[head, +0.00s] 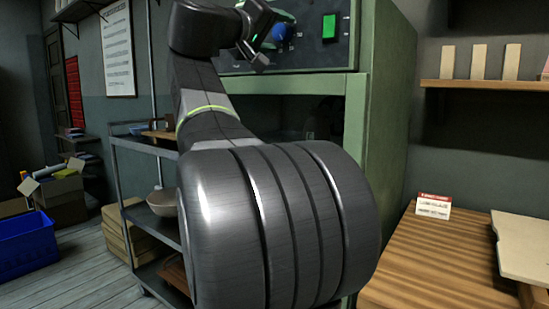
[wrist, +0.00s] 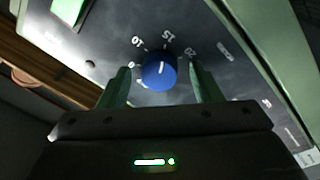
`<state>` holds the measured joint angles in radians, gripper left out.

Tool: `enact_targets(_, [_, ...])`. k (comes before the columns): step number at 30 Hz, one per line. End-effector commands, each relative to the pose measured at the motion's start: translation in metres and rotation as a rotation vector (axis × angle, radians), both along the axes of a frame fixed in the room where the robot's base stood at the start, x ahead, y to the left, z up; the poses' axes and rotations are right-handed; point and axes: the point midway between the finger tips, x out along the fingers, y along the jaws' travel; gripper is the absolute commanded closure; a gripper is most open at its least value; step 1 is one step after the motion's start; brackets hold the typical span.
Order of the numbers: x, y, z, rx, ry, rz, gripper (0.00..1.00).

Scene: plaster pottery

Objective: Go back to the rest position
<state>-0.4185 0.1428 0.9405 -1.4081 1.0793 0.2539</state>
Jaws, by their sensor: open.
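My gripper (head: 268,45) is at the front of a dark control panel (head: 300,60) on a green cabinet, in the upper middle of the head view. In the wrist view my gripper (wrist: 160,72) is open, with one finger to each side of a round blue knob (wrist: 158,71). A clear gap shows between each finger and the knob. The knob has a white pointer mark and numbers printed around it. It also shows in the head view (head: 282,33), beside the gripper. How deep the fingers reach around it I cannot tell.
A green switch (head: 329,27) is right of the knob. A metal shelf cart (head: 135,146) with a bowl (head: 162,202) stands left of the cabinet. A wooden table (head: 430,255) with a small sign (head: 434,205) is at right. A blue crate (head: 26,243) is at far left.

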Motion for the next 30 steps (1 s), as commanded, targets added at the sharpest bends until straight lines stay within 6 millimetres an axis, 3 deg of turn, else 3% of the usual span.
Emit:
enact_targets(16, [-0.0015,-0.0017,0.0045,-0.425,0.309,0.0,0.41])
enact_targets(30, [-0.0012,-0.0018,0.0008,-0.496,0.36,-0.001,0.41])
